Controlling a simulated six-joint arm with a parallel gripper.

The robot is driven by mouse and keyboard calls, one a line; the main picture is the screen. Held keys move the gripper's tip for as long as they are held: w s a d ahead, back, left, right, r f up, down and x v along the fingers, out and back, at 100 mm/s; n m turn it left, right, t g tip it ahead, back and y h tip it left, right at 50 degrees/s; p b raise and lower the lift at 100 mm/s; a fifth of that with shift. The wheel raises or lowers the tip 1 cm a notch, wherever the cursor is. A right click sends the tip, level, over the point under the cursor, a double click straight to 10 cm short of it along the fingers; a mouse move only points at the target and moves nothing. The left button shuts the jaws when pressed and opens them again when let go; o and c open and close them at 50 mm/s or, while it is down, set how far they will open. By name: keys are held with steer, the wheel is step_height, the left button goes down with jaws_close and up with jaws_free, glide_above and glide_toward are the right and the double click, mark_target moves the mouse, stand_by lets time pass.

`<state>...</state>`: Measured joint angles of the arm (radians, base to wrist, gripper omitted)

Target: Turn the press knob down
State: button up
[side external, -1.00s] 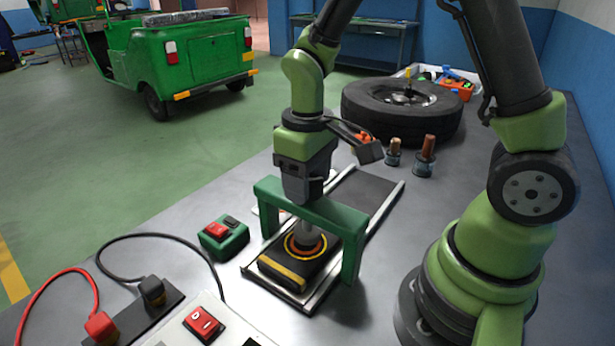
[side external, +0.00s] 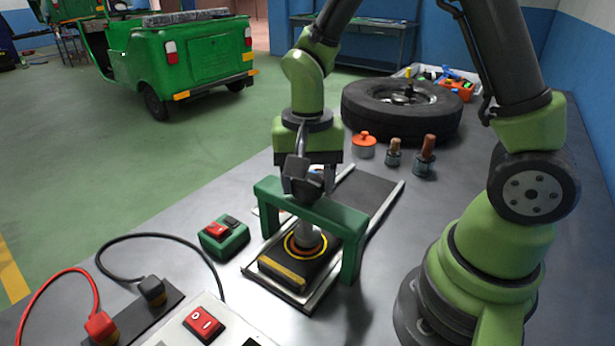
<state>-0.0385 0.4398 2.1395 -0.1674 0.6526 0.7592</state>
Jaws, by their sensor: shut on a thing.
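The press has a green frame (side external: 318,214) that stands across a metal track. Its grey ram (side external: 308,236) reaches down to a black block (side external: 293,268) with a yellow stripe and an orange-yellow ring. My gripper (side external: 311,186) points down just above the middle of the frame's crossbar and is shut on the press knob. The jaws and a dark bracket on my wrist hide the knob almost wholly.
A green box with a red switch (side external: 217,231) is left of the press. A red rocker switch (side external: 203,324) and cables are in front. A wheel (side external: 365,112), an orange-lidded pot (side external: 363,142) and two wooden-handled tools (side external: 426,150) are behind.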

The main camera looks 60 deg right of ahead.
steer(key=m, duration=0.5)
steer(key=shift+m, duration=0.3)
steer(key=m, duration=0.5)
stand_by(0.4)
steer(key=o, duration=0.9)
step_height(320, 180, up, 10)
steer(key=s+r+n+t, duration=0.2)
steer(key=s+n, duration=0.2)
steer(key=n, duration=0.1)
steer(key=s+a+r+n+t+y, duration=0.1)
steer(key=s+r+n+t, duration=0.1)
steer(key=n, duration=0.4)
steer(key=s+r+n+t+y, duration=0.1)
steer(key=s+r+n+t, duration=0.1)
steer(key=s+n, duration=0.3)
steer(key=shift+s+a+r+n+t, duration=0.15)
steer(key=shift+s+a+n+t, duration=0.25)
steer(key=shift+t, duration=0.2)
